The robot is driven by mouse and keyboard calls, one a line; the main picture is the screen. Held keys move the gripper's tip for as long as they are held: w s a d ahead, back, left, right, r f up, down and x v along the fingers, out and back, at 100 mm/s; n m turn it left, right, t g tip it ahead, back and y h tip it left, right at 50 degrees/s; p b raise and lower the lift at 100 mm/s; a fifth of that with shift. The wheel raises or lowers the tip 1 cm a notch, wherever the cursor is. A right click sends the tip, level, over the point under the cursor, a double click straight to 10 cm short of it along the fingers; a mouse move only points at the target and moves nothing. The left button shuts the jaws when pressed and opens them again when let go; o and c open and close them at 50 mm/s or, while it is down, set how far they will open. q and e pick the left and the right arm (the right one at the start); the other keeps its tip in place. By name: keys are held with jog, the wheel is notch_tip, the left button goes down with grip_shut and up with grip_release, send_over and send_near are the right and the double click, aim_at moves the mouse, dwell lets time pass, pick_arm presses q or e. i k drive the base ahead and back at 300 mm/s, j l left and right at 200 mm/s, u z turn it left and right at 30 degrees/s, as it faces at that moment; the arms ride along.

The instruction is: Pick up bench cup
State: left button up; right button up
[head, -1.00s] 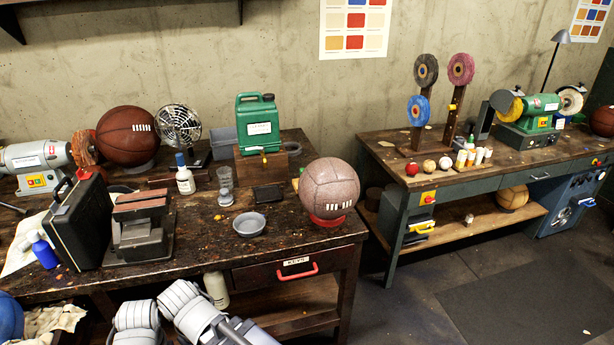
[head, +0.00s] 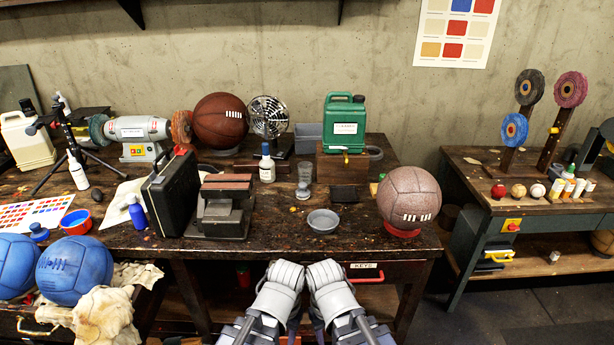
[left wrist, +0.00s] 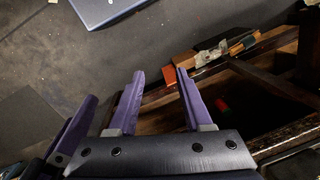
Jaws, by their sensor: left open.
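A small translucent grey cup (head: 304,172) stands upright on the dark wooden bench (head: 270,205) in the head view. A shallow grey dish (head: 323,220) lies in front of it, and I cannot tell for certain which is the bench cup. My two arms are low at the bench's front edge, apart from both, and their fingers are hidden in the head view. In the left wrist view my left gripper (left wrist: 159,72) is open and empty, its purple fingers pointing past the bench edge and floor. A third purple finger at the left edge seems to be my right gripper's.
A speckled ball on a red ring (head: 409,197) stands right of the dish. A grey press-like block (head: 222,210) and black case (head: 170,190) stand left. A green jug (head: 344,122) and fan (head: 268,117) are behind. A red drawer handle (head: 365,275) protrudes in front.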

aim_at(305, 174)
jog(key=i+j+z, duration=0.15)
jog(key=z, duration=0.25)
jog(key=i+j+z, duration=0.25)
jog(key=z, duration=0.15)
